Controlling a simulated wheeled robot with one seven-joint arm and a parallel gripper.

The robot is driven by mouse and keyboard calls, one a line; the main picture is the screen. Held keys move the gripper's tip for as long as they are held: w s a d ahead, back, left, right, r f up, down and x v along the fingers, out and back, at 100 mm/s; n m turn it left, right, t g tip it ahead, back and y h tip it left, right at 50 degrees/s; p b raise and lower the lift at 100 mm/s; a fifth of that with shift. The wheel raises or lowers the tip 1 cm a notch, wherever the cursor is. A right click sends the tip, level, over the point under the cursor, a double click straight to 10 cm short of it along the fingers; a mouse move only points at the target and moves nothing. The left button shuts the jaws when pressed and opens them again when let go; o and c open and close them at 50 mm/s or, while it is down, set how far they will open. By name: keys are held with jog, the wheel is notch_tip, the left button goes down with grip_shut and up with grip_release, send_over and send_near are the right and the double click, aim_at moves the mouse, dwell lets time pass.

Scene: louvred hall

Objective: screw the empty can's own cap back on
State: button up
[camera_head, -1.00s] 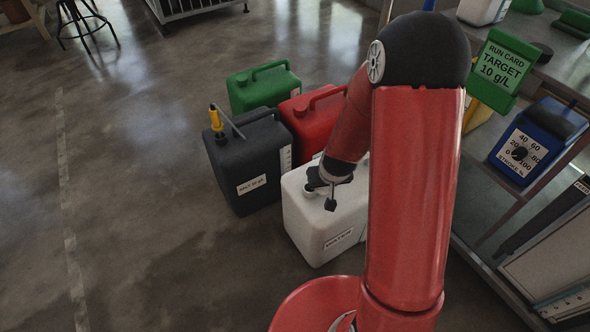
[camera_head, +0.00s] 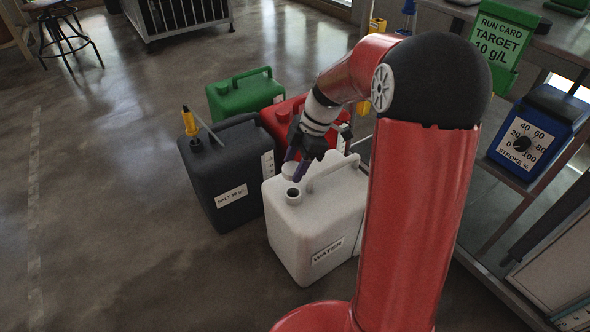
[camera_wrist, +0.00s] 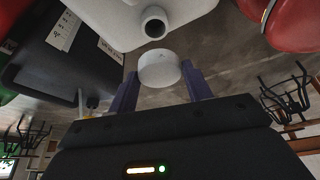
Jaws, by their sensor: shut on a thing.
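The white can (camera_head: 320,228), labelled WATER, stands upright on the floor. Its neck (camera_head: 294,193) is open and bare; the opening (camera_wrist: 153,22) also shows at the top of the wrist view. My gripper (camera_head: 297,171) is just above and behind the neck. It is shut on the white cap (camera_wrist: 159,70), held between the two purple fingers. The cap also shows in the head view (camera_head: 288,169), apart from the neck. I cannot see inside the can.
A dark grey can (camera_head: 225,178) labelled SALT, with a yellow-topped fitting, stands close at left. A red can (camera_head: 281,122) and a green can (camera_head: 240,98) stand behind. A bench with a blue stroke dial box (camera_head: 535,130) is at right. Floor at left is clear.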

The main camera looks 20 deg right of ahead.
aim_at(289, 198)
jog(key=shift+f+b, duration=2.3)
jog(key=shift+f, duration=1.05)
jog(key=shift+f+b, duration=1)
jog(key=shift+f, duration=0.05)
jog(key=o, duration=1)
jog(key=shift+r, duration=0.1)
jog(key=shift+r+p, duration=1.75)
jog(key=shift+r, duration=0.75)
jog(key=shift+c, duration=0.2)
